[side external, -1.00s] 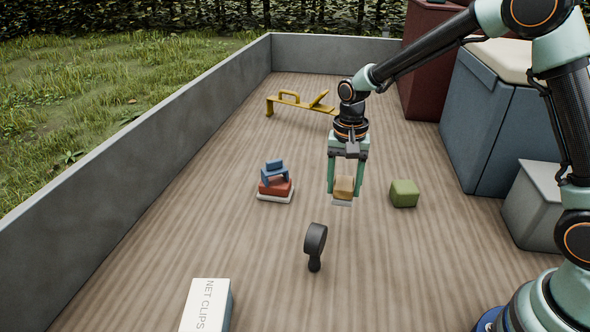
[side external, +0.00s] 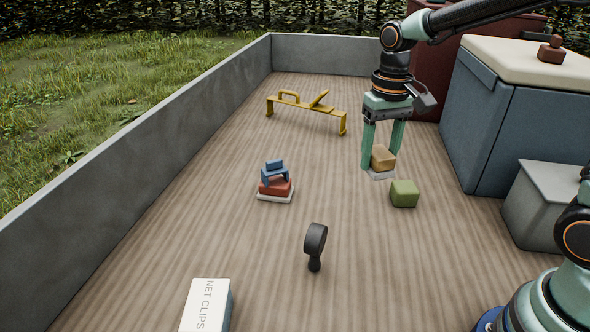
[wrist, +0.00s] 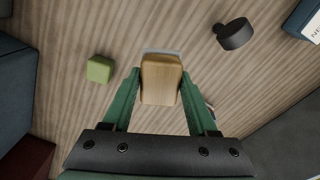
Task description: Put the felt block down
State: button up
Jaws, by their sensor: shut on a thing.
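The felt block (side external: 382,158) is a tan, wood-like block with a pale grey pad along its underside. It also shows in the wrist view (wrist: 160,80), between the two green fingers. My gripper (side external: 380,162) is shut on its sides, with the pad facing down. The block appears held above the wooden deck (side external: 250,240), but the exact gap cannot be told. It shows just up and left of a green block (side external: 404,194) in the side view.
A blue piece on a red block (side external: 276,188) stands on a white base at left. A black round-headed tool (side external: 315,243), a net clips box (side external: 206,305) and a yellow stand (side external: 305,107) are on the deck. Blue and grey boxes (side external: 510,120) line the right.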

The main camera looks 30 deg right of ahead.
jog(key=shift+s+d+f+n, duration=0.15)
jog(key=shift+s+f+n, duration=0.05)
jog(key=shift+s+n, duration=0.4)
jog(key=shift+s+d+f+n, duration=0.15)
jog(key=shift+s+f+n, duration=0.1)
jog(key=shift+s+n, duration=0.35)
jog(key=shift+s+d+f+n, duration=0.2)
jog(key=shift+s+n, duration=0.2)
jog(key=shift+s, duration=0.35)
jog(key=s+d+r+m, duration=0.1)
jog(key=d+m, duration=0.4)
jog(key=d, duration=0.4)
jog(key=s+d+r+m, duration=0.15)
jog(key=d+m, duration=0.25)
jog(key=d, duration=0.4)
jog(key=f, duration=1.9)
jog(key=shift+w+d+f, duration=0.1)
jog(key=shift+w+f, duration=0.2)
jog(key=shift+w, duration=0.1)
jog(key=shift+f, duration=0.1)
jog(key=o, duration=1.4)
jog(key=shift+c, duration=0.2)
